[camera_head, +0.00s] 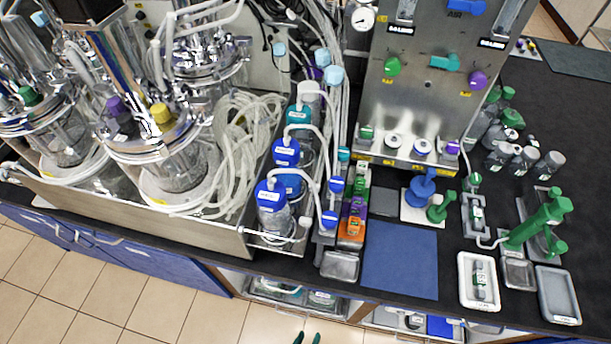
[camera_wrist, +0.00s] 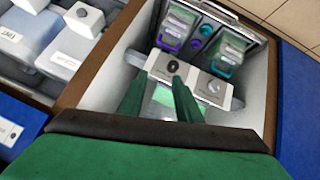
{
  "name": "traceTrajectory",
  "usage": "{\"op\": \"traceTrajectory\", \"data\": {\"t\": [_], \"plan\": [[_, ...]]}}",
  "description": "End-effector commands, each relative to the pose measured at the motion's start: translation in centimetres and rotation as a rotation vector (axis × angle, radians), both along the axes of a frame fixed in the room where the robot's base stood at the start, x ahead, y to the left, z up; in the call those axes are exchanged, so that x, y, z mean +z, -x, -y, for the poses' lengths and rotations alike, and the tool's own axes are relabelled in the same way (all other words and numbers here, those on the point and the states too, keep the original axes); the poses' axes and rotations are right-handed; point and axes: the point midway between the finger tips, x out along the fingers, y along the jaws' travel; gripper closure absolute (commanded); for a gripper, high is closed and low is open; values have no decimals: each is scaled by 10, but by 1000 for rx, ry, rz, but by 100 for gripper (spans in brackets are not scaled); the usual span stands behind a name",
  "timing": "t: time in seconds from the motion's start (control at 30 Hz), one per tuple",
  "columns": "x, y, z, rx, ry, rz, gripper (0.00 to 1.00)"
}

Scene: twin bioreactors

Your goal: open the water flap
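No part in view can be read for certain as the water flap; the small labels are not legible. My gripper (camera_wrist: 163,82) has two green fingers that are apart with nothing between them. In the wrist view they point into a pale open compartment (camera_wrist: 97,78), over a white block with a dark round spot (camera_wrist: 173,66) and a white block with a grey round spot (camera_wrist: 212,87). I cannot tell whether the fingers touch these blocks.
Purple-labelled (camera_wrist: 176,30) and teal-labelled (camera_wrist: 231,45) containers stand deeper in the compartment. Brown dividers (camera_wrist: 100,55) and blue fronts (camera_wrist: 296,110) edge it. On the bench are glass reactors (camera_head: 185,165), blue-capped bottles (camera_head: 272,205), a metal valve panel (camera_head: 425,95) and trays (camera_head: 557,295).

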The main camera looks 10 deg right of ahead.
Motion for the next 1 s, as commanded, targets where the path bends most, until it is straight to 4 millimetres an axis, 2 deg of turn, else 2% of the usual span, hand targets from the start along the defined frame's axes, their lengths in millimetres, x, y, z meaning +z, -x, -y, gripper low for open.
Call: {"op": "traceTrajectory", "data": {"t": [0.17,0.2,0.4,0.5,0.6,0.7,1.0], "plan": [[77,7,-16,107,-61,182,69],[98,8,-18,131,-78,230,69],[209,11,-22,241,-148,456,69],[249,12,-21,275,-174,532,69],[274,12,-22,294,-190,578,69],[286,11,-22,301,-198,602,69],[287,11,-22,301,-198,605,69]]}}
